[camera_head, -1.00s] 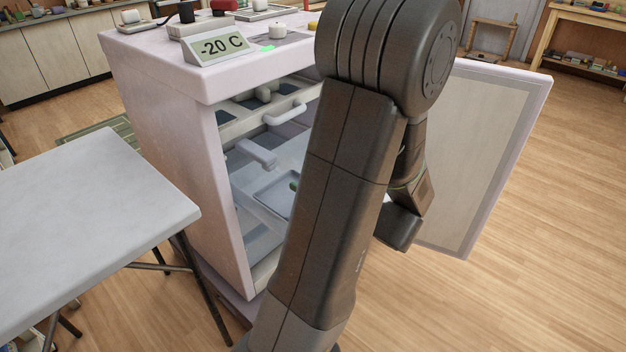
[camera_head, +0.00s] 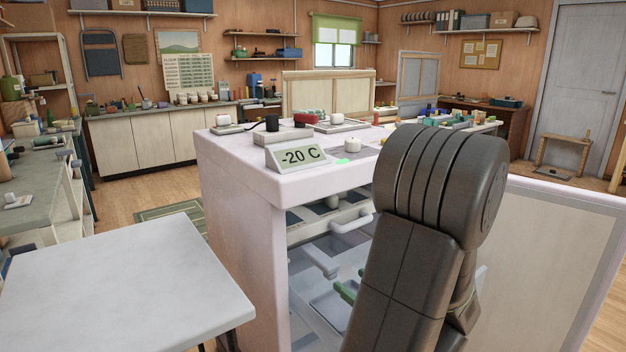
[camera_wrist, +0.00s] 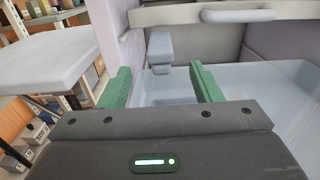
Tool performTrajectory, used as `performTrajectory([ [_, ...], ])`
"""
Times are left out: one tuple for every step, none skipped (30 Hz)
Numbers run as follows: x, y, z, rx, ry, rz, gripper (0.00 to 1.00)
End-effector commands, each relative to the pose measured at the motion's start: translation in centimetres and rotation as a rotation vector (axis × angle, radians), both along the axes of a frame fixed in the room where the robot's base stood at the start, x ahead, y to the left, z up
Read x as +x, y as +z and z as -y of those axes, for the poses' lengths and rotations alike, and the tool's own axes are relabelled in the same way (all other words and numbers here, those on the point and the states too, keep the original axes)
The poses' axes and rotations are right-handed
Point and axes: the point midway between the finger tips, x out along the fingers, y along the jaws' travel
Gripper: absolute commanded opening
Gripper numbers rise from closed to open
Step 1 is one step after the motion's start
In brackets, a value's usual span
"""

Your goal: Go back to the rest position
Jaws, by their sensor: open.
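My gripper (camera_wrist: 159,80) is open and empty in the wrist view, with its two green fingers spread apart. It points into the open freezer, above or at a pale translucent drawer (camera_wrist: 275,78); I cannot tell whether it touches. A grey handle (camera_wrist: 160,48) stands just beyond the fingers. In the head view the white freezer (camera_head: 240,240) stands in the middle, and my dark arm covers part of its opening. Green finger parts (camera_head: 346,291) show inside the opening; the rest of the gripper is hidden behind my arm.
The freezer door (camera_head: 545,255) stands open at the right, beside my arm. A pale table (camera_head: 120,285) is close at the left. A -20 C sign (camera_head: 297,156) and small items stand on the freezer top. An upper drawer handle (camera_head: 352,221) lies above the lower drawer.

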Motion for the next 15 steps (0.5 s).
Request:
performTrajectory([
  [0.6, -0.1, -0.6, 0.0, 0.005, 0.001, 0.58],
  [1.0, -0.1, -0.9, -0.001, 0.004, 0.002, 0.58],
  [1.5, -0.1, -1.3, -0.002, 0.005, 0.001, 0.58],
  [1.9, -0.1, -1.5, -0.001, 0.005, 0.002, 0.58],
  [2.3, -0.1, -1.8, -0.001, 0.005, 0.002, 0.58],
  [2.9, -0.1, -2.2, -0.001, 0.005, 0.002, 0.58],
  [3.2, -0.1, -2.5, -0.001, 0.006, 0.002, 0.58],
  [3.6, -0.1, -2.8, 0.0, 0.005, 0.002, 0.58],
  [4.1, -0.1, -3.1, 0.0, 0.005, 0.001, 0.58],
  [4.4, -0.1, -3.4, 0.0, 0.005, 0.001, 0.58],
  [4.7, -0.1, -3.6, 0.0, 0.004, 0.002, 0.58],
  [5.2, 0.0, -3.9, 0.0, 0.004, 0.002, 0.58],
  [5.4, 0.0, -4.0, -0.001, 0.004, 0.002, 0.58],
  [5.7, 0.0, -4.2, -0.001, 0.004, 0.002, 0.58],
  [6.0, 0.0, -4.4, 0.0, 0.004, 0.001, 0.58],
])
